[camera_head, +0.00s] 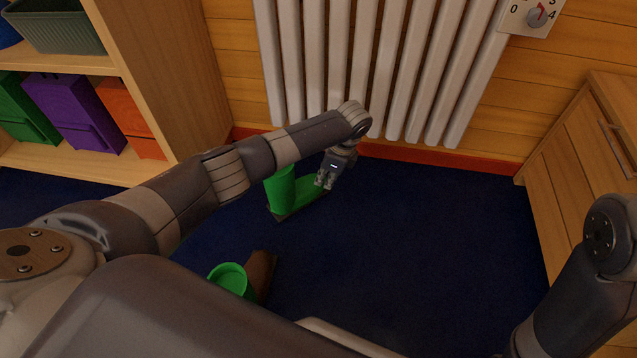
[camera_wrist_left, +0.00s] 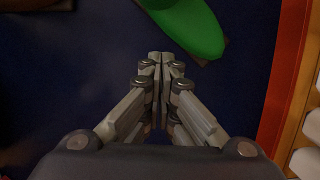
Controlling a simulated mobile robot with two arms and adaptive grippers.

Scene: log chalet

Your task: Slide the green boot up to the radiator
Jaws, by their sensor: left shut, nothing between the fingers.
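The green boot (camera_head: 281,189) stands upright on the dark blue floor, on a thin brown base, short of the radiator (camera_head: 345,70). Its toe points right, towards my left gripper (camera_head: 325,181). My left gripper is shut and empty, low beside the toe in the head view; part of the boot is hidden behind my arm. In the left wrist view the closed fingertips (camera_wrist_left: 166,58) are just below the green boot's toe (camera_wrist_left: 195,25); I cannot tell whether they touch. My right arm shows at the right, its gripper out of view.
A second boot, brown with a green top (camera_head: 230,277), stands nearer to me. A wooden shelf (camera_head: 175,85) with coloured boxes is at left, a wooden cabinet (camera_head: 590,150) at right. A red skirting board (camera_head: 440,159) runs below the radiator. The floor (camera_head: 430,240) between is clear.

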